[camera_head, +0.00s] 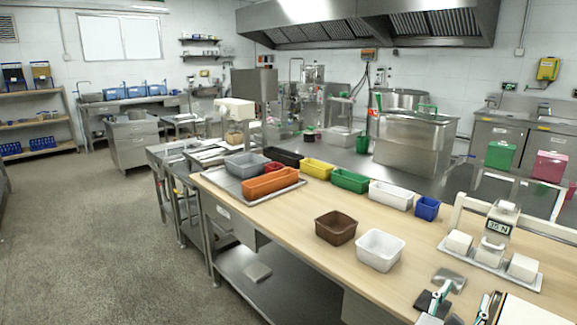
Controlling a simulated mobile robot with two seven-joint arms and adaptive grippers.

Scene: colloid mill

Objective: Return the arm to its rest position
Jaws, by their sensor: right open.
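My right gripper (465,296) shows small at the bottom right, low over the near right part of the wooden worktop (300,215). It is open, and I see nothing held in it. Its dark and teal parts are partly cut off by the bottom edge, so the arm behind it is hidden. A white bin (380,250) and a brown bin (336,228) stand to the left of it, apart from it. My left gripper is not in view.
A metal tray with white blocks (522,267) and a display unit (497,224) stand just beyond my right gripper. The worktop's front middle is clear.

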